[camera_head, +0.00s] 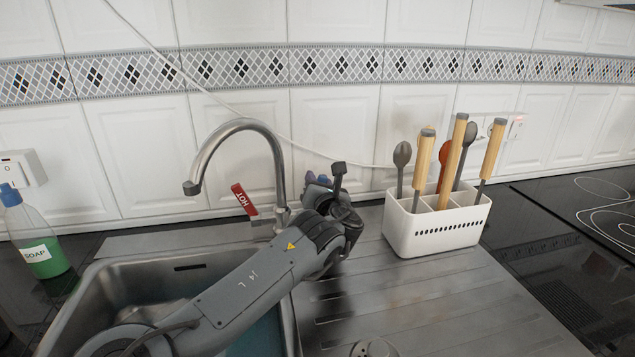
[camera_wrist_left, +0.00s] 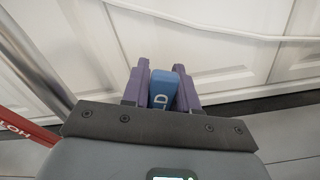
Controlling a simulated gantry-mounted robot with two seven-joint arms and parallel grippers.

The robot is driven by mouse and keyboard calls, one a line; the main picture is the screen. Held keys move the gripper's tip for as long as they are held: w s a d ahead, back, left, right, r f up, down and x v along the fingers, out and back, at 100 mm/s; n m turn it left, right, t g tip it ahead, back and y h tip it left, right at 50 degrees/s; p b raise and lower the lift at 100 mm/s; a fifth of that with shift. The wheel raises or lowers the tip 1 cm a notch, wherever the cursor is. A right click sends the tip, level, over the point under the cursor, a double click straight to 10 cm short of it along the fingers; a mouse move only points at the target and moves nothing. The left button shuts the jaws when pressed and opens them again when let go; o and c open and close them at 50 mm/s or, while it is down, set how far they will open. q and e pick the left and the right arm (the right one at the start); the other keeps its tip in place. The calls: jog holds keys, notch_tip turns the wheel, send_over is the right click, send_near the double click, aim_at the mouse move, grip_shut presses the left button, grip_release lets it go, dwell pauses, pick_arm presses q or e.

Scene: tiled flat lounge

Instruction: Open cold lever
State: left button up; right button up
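The tap (camera_head: 240,150) is a curved metal spout over the sink. Its red lever marked HOT (camera_head: 244,200) sticks out to the left, and part of it shows at the left edge of the left wrist view (camera_wrist_left: 22,128). The blue cold lever (camera_wrist_left: 162,88), with the letters LD visible, sits between the two purple fingers of my left gripper (camera_wrist_left: 160,88). The fingers sit close against both its sides. In the head view my left gripper (camera_head: 317,181) is right of the tap's base, and the wrist hides most of the lever. My right gripper is out of view.
A white utensil holder (camera_head: 435,228) with several utensils stands right of my left wrist on the drainboard (camera_head: 430,300). A green soap bottle (camera_head: 40,245) stands left of the sink (camera_head: 120,290). A hob (camera_head: 600,205) is at the far right. A white cable runs along the tiled wall.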

pick_arm(q)
grip_shut()
jog(key=s+t+b, duration=0.1)
jog(key=b, duration=0.1)
jog(key=t+b, duration=0.1)
jog(key=b, duration=0.1)
jog(key=shift+s+d+r+t+y+b, duration=0.1)
jog(key=shift+s+d+t+y+b, duration=0.1)
jog(key=shift+s+t+y+b, duration=0.15)
jog(key=shift+r, duration=0.1)
jog(key=o, duration=0.6)
grip_release()
jog(key=shift+o, duration=0.2)
